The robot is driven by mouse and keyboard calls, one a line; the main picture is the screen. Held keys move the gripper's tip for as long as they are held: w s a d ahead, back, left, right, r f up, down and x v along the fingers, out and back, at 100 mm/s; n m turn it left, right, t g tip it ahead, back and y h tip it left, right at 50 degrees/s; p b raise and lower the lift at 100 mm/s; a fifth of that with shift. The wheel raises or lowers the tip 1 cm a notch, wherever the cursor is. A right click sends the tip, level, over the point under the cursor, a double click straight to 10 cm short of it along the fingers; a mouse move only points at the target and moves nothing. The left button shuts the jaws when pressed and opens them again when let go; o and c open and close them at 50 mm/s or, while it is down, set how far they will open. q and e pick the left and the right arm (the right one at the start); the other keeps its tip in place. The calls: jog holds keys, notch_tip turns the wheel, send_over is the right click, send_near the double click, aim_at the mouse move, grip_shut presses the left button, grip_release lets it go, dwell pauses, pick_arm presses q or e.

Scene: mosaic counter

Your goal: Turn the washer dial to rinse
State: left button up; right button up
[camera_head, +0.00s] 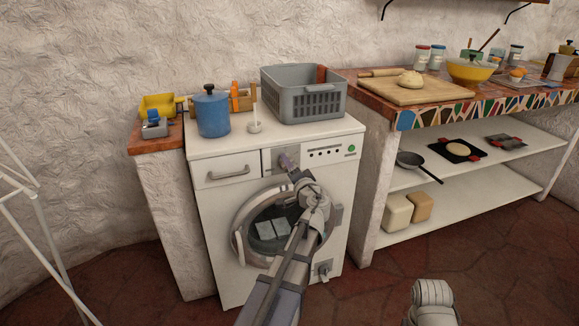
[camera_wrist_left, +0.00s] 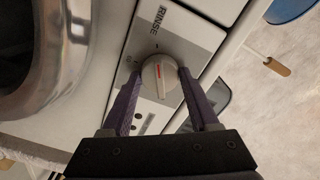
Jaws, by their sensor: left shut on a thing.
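The washer (camera_head: 335,190) is white and stands against the wall. Its round light-grey dial (camera_wrist_left: 160,74) carries a red line and sits on a grey panel. The word RINSE (camera_wrist_left: 159,20) is printed on the panel above the dial in the left wrist view, with a small tick between. A second label, left of the dial, is partly hidden by a finger. My left gripper (camera_head: 287,163) is at the panel and hides most of the dial in the head view. Its fingers (camera_wrist_left: 162,78) are shut on the dial, one on each side.
A drawer with a handle (camera_head: 228,174) is left of the panel; the round door (camera_head: 240,236) is below, behind my left arm. A blue canister (camera_head: 211,115) and grey basket (camera_head: 290,109) stand on the washer top. The counter with shelves (camera_head: 450,190) is at right.

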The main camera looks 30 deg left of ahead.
dwell(0.3)
pick_arm(q)
jog(key=o, duration=1.4)
jog(key=shift+d, duration=0.1)
jog(key=v, duration=0.7)
jog(key=shift+s+d, duration=0.2)
jog(key=shift+s, duration=0.1)
jog(key=shift+w, duration=0.1)
jog(key=shift+x, duration=3.9)
